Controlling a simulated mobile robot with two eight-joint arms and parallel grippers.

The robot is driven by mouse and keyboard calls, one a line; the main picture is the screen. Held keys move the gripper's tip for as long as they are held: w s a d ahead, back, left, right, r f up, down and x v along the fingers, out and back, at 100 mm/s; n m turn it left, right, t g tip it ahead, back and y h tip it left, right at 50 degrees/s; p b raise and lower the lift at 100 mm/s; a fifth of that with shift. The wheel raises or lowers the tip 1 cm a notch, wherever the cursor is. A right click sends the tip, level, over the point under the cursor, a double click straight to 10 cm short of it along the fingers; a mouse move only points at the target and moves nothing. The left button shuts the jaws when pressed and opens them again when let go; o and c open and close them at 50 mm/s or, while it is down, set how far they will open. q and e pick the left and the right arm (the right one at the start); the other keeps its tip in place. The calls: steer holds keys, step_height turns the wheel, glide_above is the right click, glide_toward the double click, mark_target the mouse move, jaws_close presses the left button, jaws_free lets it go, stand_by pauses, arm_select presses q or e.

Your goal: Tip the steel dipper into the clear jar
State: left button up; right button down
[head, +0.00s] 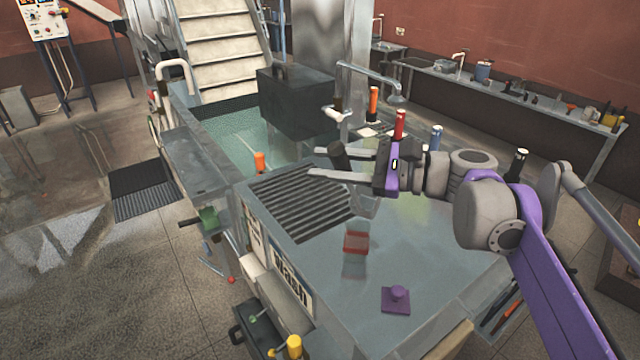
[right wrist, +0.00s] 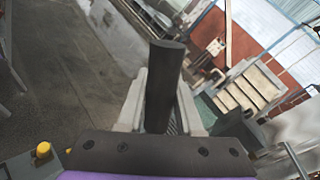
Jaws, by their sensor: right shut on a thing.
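My right gripper (head: 325,164) reaches in from the right over the steel bench. It is shut on a dark, upright handle (head: 340,154), which I take to be the steel dipper's. The handle also stands between the fingers in the right wrist view (right wrist: 165,85). The dipper's cup is not clearly visible. A pale see-through shape (head: 364,206), perhaps the clear jar, is just below and right of the fingers. I cannot tell whether the dipper touches it. My left gripper is not in view.
A dark slatted grate (head: 300,205) lies left of the gripper. A red block-like thing (head: 356,242) and a purple knobbed piece (head: 396,299) sit on the bench in front. A tap (head: 375,75) and a dark box (head: 298,103) stand behind. The bench's front right is clear.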

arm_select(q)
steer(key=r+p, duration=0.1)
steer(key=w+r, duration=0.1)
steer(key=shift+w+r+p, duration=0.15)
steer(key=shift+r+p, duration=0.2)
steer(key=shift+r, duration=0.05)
arm_select(e)
steer(key=w+d+r+m+y, duration=0.1)
steer(key=w+d+r+m, duration=0.3)
steer(key=w, duration=0.4)
steer(key=shift+m, duration=0.5)
steer(key=shift+w+d, duration=0.1)
steer(key=shift+d, duration=0.05)
